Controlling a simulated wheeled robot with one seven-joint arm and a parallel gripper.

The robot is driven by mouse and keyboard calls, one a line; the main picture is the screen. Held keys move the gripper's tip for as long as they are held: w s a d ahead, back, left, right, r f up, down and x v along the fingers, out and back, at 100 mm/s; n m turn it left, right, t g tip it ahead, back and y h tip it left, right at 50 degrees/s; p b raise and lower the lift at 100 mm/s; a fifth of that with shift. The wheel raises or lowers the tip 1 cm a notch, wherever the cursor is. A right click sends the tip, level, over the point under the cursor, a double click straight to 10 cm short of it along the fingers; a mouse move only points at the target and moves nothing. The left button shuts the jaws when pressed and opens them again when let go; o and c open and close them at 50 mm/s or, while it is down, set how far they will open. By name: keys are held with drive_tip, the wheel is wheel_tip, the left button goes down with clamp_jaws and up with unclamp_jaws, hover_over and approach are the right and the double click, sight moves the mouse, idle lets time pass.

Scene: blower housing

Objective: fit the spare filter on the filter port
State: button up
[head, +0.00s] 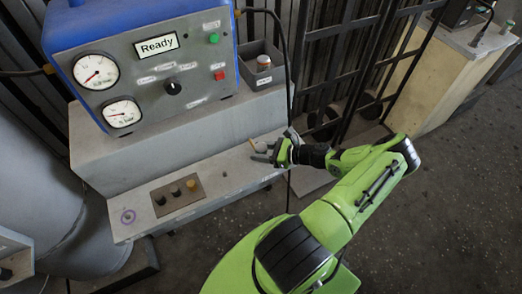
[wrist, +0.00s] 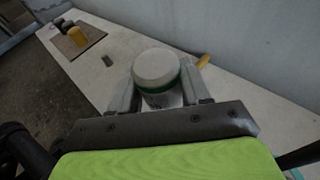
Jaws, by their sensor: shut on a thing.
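My gripper (head: 277,153) is low over the right part of the grey bench ledge. In the wrist view, my gripper (wrist: 162,88) is shut on a cylinder with a pale round top and a green band, which looks like the spare filter (wrist: 157,68). It sits between the two fingers, top toward the camera. Its lower part is hidden, and I cannot tell whether it touches the ledge. In the head view the held filter is too small to make out clearly. I cannot identify the filter port for certain in either view.
A yellow stick (wrist: 203,61) lies near my gripper. A dark bin (head: 250,78) holds a white-topped, reddish-brown item (head: 263,62). A blue "Ready" panel (head: 140,75) stands behind.

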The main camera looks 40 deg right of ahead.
drive_tip(key=shift+f, duration=0.25)
drive_tip(key=o, duration=1.2)
drive_tip(key=p+v, duration=0.3)
drive_tip(key=v, duration=1.2)
drive_tip(key=shift+s+d+r, duration=0.15)
drive_tip(key=shift+s, duration=0.2)
